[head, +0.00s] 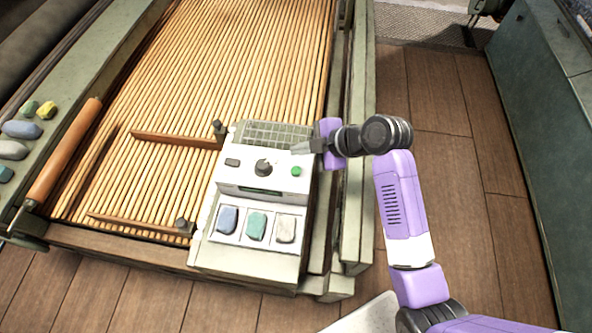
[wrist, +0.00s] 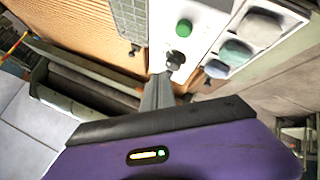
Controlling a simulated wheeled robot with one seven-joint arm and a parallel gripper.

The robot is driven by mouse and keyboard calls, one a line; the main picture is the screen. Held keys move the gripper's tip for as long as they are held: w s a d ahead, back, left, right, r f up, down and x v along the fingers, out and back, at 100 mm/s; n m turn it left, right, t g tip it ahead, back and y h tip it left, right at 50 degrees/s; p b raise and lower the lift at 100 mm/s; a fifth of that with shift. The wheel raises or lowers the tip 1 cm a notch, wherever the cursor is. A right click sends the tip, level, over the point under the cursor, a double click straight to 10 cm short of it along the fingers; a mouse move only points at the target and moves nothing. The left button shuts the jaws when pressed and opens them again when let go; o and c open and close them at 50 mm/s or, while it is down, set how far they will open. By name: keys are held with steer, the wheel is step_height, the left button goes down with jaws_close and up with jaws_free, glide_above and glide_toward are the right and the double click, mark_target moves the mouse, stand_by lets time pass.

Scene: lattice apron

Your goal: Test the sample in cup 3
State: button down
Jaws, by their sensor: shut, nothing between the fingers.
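A pale test box (head: 205,240) sits on the slatted bed's right front corner. Its front tray holds a blue sample (head: 227,220), a teal sample (head: 256,226) and a grey sample (head: 285,229) in three separate places. Cup numbers are not readable. Above them are a narrow dark display (head: 262,190), a black knob (head: 263,167) and a green button (head: 296,171). My gripper (head: 298,149) is shut and empty over the panel's back right, near the button. The wrist view shows its fingertips (wrist: 159,78) close to the knob (wrist: 175,59); contact is unclear.
A metal grille (head: 272,134) lies behind the panel. Wooden bars (head: 175,140) cross the slats at left. Several coloured stones (head: 22,129) rest on the left rail by an orange roller (head: 65,150). A green cabinet (head: 540,130) stands right, with open floor between.

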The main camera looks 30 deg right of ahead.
mark_target(299, 172)
steer(key=shift+f+b, duration=2.4)
steer(key=shift+f, duration=1.05)
steer(key=shift+f, duration=0.15)
steer(key=shift+f+b, duration=0.3)
steer(key=shift+f+b, duration=0.35)
steer(key=shift+f, duration=0.15)
steer(key=shift+r, duration=0.1)
steer(key=shift+r+p, duration=0.75)
steer(key=shift+r, duration=0.1)
steer(key=shift+r, duration=0.1)
step_height(299, 172, up, 5)
steer(key=p, duration=0.4)
